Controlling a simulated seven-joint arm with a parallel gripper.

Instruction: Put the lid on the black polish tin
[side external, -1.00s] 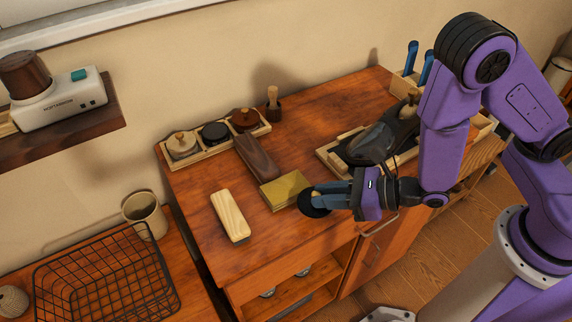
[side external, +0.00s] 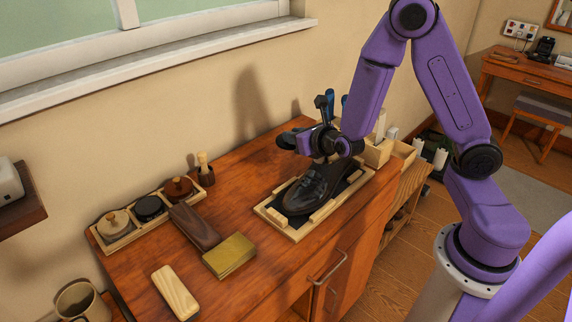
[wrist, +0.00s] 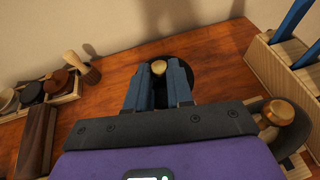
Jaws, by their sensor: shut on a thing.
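The black polish tin (side external: 150,207) sits in the middle slot of a light wooden tray (side external: 128,240) at the back left of the bench, with no knob on top. It also shows in the wrist view (wrist: 32,92). My gripper (wrist: 160,73) is shut on the knob of a round black lid (wrist: 183,76). The lid's knob (wrist: 158,68) looks brass-coloured between the blue fingers. In the side view, my gripper (side external: 296,138) holds the lid (side external: 287,138) in the air beyond the shoe, well to the right of the tin.
A cream-lidded tin (side external: 114,222) and a brown-lidded tin (side external: 179,188) flank the black tin. A small brush (side external: 204,168) stands right of the tray. A dark brush (side external: 194,225), yellow box (side external: 229,255) and pale block (side external: 175,292) lie in front. A black shoe (side external: 310,190) rests on a framed mat.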

